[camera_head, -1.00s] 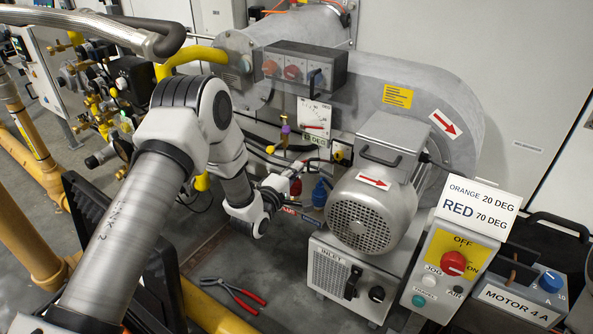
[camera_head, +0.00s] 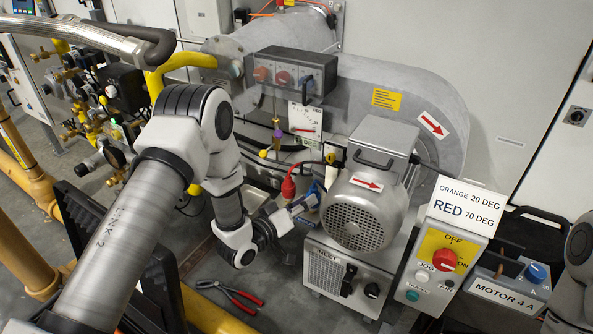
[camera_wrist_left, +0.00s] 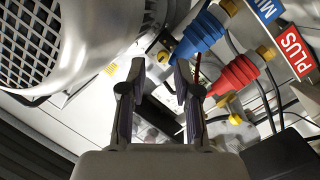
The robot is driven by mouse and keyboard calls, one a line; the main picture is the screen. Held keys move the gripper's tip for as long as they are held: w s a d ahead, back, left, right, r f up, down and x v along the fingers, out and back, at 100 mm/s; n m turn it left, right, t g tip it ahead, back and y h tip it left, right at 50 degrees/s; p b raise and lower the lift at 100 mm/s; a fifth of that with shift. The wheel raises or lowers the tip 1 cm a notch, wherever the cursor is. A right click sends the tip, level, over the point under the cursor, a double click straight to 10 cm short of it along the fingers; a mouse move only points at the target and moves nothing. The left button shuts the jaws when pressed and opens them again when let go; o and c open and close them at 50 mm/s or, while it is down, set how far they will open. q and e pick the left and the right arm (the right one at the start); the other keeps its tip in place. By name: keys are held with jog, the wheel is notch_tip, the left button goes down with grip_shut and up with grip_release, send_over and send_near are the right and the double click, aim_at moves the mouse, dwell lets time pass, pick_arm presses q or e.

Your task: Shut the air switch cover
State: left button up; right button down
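My left gripper (camera_head: 306,203) is low beside the blower motor (camera_head: 366,205). In the left wrist view its two dark fingers (camera_wrist_left: 160,78) stand apart with nothing seen held between them. Just past the fingertips is a pale part with a brass screw (camera_wrist_left: 164,56); I cannot tell whether it belongs to the air switch cover. A blue hose fitting (camera_wrist_left: 201,36) and a red hose fitting (camera_wrist_left: 236,76) are right of the fingers. The red fitting also shows in the head view (camera_head: 289,187). The air switch cover is not clearly identifiable. My right gripper is out of view.
Signs reading PLUS (camera_wrist_left: 294,52) and partly MINUS (camera_wrist_left: 267,10) are beside the fittings. Red-handled pliers (camera_head: 232,294) lie on the floor. The control box (camera_head: 436,265) stands right of the motor. Thin cables and hoses run close to the left fingers.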

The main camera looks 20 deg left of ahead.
pick_arm(q)
jog(key=w+a+r+m+g+h, duration=0.1)
jog(key=w+a+m+h, duration=0.15)
jog(key=m, duration=0.75)
send_near(306, 162)
notch_tip(306, 162, down, 3)
jog(key=b+x, duration=0.3)
jog(key=x, duration=0.5)
jog(key=shift+w+a+r+n+t, duration=0.3)
jog(key=shift+a+r+t, duration=0.1)
jog(key=shift+r, duration=0.15)
jog(key=shift+h, duration=0.25)
jog(key=shift+c, duration=0.3)
grip_shut()
